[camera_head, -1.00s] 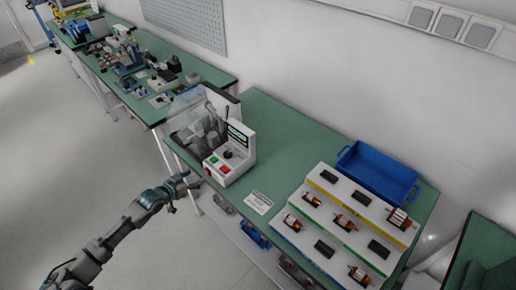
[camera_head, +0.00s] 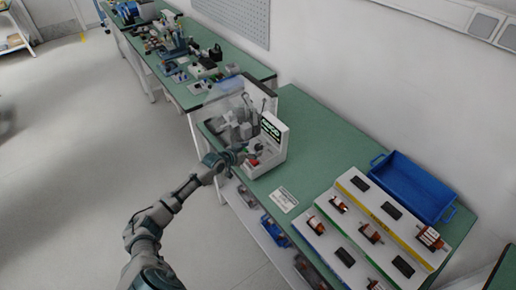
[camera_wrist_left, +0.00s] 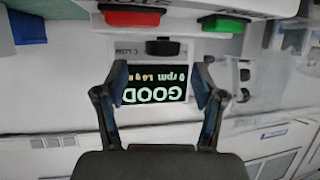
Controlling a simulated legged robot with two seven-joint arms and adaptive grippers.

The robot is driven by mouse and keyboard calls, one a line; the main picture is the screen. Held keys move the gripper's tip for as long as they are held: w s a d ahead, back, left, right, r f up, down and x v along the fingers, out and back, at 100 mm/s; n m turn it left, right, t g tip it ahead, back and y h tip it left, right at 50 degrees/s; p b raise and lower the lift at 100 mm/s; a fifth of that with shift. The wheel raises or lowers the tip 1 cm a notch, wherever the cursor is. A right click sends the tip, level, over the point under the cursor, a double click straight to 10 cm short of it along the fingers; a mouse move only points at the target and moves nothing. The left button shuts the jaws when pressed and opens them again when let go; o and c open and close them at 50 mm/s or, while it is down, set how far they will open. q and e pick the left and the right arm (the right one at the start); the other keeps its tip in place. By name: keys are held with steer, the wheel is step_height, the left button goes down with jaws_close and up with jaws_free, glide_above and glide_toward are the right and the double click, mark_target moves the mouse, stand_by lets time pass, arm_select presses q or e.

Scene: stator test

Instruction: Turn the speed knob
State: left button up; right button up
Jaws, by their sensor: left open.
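The tester (camera_head: 277,150) is a white box with a dark display (camera_head: 271,128) on the green bench. In the left wrist view the display (camera_wrist_left: 155,84) is upside down and reads GOOD with an rpm line. The black speed knob (camera_wrist_left: 163,46) sits beside it, between a red button (camera_wrist_left: 132,17) and a green button (camera_wrist_left: 225,23). My left gripper (camera_wrist_left: 160,78) is open and empty, its fingers apart on either side of the display, with the knob just beyond the tips. In the head view my left gripper (camera_head: 241,155) is at the tester's front and partly covers its controls. My right gripper is out of view.
A clear guard (camera_head: 228,112) stands left of the tester. A label card (camera_head: 284,199) lies on the bench. To the right are a stepped rack (camera_head: 352,232) with several motor parts and a blue bin (camera_head: 412,186). Bench behind the tester is clear.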

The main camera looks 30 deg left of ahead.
mark_target(257, 147)
arm_select(q)
steer(key=x, duration=0.3)
steer(key=shift+a+f, duration=0.1)
steer(key=shift+a, duration=0.05)
steer(key=shift+w+a+f, duration=0.15)
steer(key=shift+w+f, duration=0.1)
steer(key=shift+w, duration=0.25)
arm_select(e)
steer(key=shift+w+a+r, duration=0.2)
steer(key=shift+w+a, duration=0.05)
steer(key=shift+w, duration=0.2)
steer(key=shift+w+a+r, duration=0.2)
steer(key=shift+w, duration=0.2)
arm_select(q)
steer(key=shift+d+r, duration=0.1)
steer(key=shift+d, duration=0.2)
steer(key=shift+c, duration=1.2)
steer(key=c, duration=0.8)
steer(key=shift+c, duration=0.5)
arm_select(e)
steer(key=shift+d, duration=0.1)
